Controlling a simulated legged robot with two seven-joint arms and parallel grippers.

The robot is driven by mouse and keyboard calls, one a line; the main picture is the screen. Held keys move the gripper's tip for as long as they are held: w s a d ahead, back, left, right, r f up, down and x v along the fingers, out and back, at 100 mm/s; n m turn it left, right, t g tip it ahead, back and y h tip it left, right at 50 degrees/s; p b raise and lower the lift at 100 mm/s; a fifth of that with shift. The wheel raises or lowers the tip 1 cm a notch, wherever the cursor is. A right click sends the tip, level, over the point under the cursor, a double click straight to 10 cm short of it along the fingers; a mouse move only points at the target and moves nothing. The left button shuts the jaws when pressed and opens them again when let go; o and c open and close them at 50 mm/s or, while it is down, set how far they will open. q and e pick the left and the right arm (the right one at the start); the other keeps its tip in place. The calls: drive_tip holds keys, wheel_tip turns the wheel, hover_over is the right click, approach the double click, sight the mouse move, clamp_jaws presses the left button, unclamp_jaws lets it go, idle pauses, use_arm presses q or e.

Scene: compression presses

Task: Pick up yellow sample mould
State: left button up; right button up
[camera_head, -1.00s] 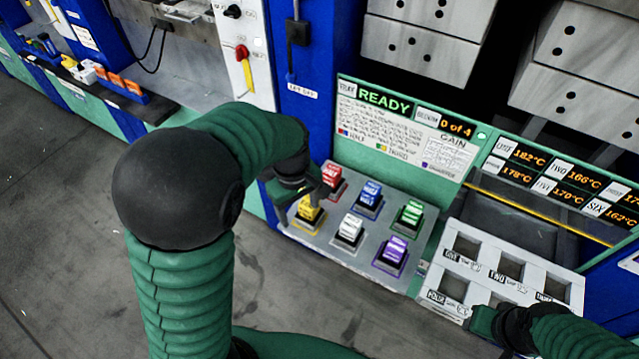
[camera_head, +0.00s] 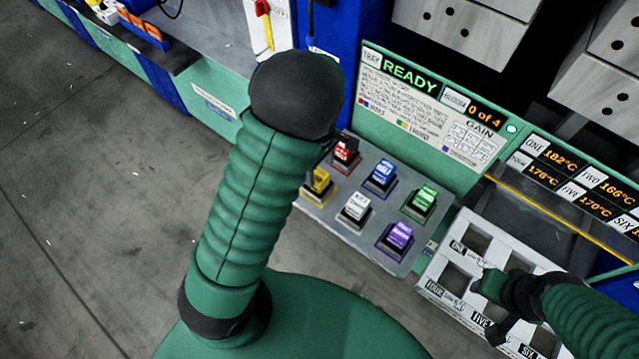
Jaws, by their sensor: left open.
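The yellow sample mould (camera_head: 318,182) sits at the left front of a grey tray (camera_head: 335,215) below the READY panel. Its left side lies close to my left arm in the picture. My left gripper (camera_head: 326,148) is mostly hidden behind the black elbow of my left arm; only a dark sliver shows, just above the yellow mould. It is open, and its fingertips are not clear. My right gripper (camera_head: 488,308) is over the white numbered rack at the lower right; how far its fingers are apart is unclear.
Red (camera_head: 345,154), blue (camera_head: 381,175), green (camera_head: 421,202), white (camera_head: 355,208) and purple (camera_head: 396,238) moulds stand close around on the same tray. The white rack (camera_head: 440,262) with square openings is to the right. Open floor lies at left.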

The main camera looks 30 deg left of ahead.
sight(318, 176)
use_arm(q)
drive_tip(key=f, duration=0.1)
drive_tip(key=s+f, duration=0.1)
drive_tip(key=f, duration=0.1)
drive_tip(key=shift+s+d, duration=0.15)
drive_tip(key=shift+d, duration=0.05)
drive_tip(key=shift+f, duration=0.5)
drive_tip(key=shift+w, duration=0.2)
clamp_jaws()
